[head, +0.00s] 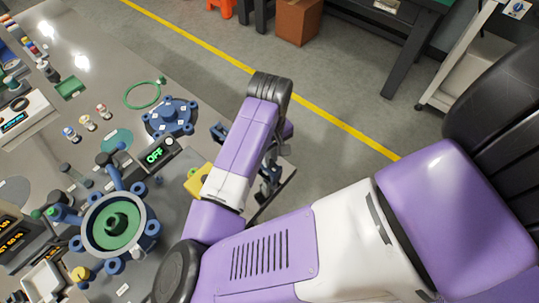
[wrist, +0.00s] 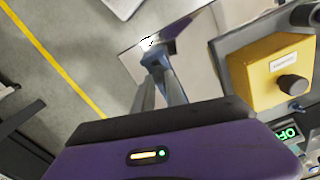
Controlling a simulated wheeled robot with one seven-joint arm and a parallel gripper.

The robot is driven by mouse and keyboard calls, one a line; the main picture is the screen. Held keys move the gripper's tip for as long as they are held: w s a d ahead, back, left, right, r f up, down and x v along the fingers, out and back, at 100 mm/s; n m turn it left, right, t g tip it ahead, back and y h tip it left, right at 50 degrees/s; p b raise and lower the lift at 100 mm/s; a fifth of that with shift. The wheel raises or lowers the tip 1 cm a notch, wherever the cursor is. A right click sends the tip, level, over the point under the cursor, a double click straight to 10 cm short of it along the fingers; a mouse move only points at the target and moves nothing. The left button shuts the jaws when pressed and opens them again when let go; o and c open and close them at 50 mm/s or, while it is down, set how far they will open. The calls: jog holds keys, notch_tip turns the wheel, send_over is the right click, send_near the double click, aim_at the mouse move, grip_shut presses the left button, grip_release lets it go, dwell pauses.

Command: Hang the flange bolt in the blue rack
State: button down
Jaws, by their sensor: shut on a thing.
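My gripper (wrist: 160,88) points down past the right edge of the bench. In the wrist view its fingers are close together on a small blue-grey piece (wrist: 157,60), which I take to be the flange bolt. Its lower part is hard to make out against the bright bench edge. In the head view my gripper (head: 270,178) is partly hidden behind my purple arm. A small blue part (head: 218,131) shows just left of my arm at the bench edge. I cannot tell whether it is the blue rack.
A yellow box with a black knob (wrist: 270,75) stands close to the right of my gripper. A blue flange (head: 170,117), an OFF display (head: 155,154) and a round blue-rimmed fixture with a green centre (head: 117,224) are on the bench. Open floor lies beyond the bench edge.

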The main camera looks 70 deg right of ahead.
jog(key=shift+f+b, duration=0.35)
jog(key=shift+f, duration=0.45)
dwell(0.8)
jog(key=c, duration=1.3)
grip_release()
jog(key=shift+r, duration=0.15)
notch_tip(320, 180, up, 9)
jog(key=p, duration=0.8)
